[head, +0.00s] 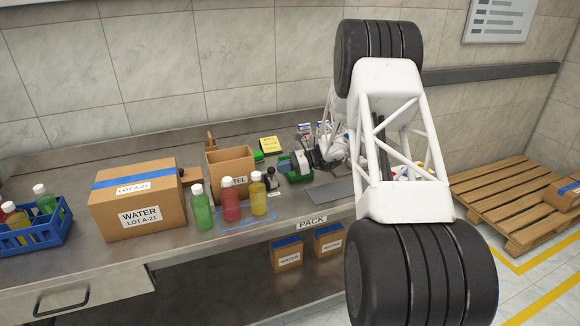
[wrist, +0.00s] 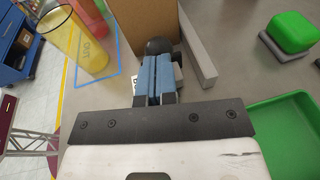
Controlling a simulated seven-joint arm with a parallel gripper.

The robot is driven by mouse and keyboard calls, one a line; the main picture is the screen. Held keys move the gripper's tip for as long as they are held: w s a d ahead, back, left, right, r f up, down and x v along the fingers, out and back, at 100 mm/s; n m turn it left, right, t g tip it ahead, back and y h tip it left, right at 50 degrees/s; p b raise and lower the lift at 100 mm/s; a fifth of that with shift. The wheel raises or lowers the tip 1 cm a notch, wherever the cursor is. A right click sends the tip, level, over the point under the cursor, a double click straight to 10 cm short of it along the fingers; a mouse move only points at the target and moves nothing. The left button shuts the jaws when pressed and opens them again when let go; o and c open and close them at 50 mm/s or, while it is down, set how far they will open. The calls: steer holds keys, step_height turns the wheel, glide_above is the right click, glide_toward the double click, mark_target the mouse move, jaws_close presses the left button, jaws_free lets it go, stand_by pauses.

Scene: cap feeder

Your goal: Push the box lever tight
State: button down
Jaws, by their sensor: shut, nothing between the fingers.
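The open cardboard box (head: 228,162) stands mid-bench, and its wall (wrist: 142,22) fills the top middle of the wrist view. A dark lever with a round black knob (head: 271,180) stands at the box's right side. The black knob (wrist: 158,46) also shows in the wrist view, just beyond my fingertips. My gripper (head: 285,167) is shut and empty, its blue fingers (wrist: 154,72) pressed together and pointing at the knob. I cannot tell whether the fingertips touch it. The lever's lower part is mostly hidden by the fingers.
A grey bar (wrist: 199,52) lies right of the knob. A green tray (wrist: 258,130) sits under my gripper's right side, with a green block (wrist: 293,32) beyond. Red (head: 230,200) and yellow (head: 258,196) bottles stand in front of the box. A closed WATER box (head: 140,205) stands left.

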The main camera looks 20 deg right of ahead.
mark_target(273, 169)
steer(key=shift+a, duration=0.3)
steer(key=shift+a, duration=2.55)
steer(key=v, duration=1.4)
steer(key=shift+r, duration=0.1)
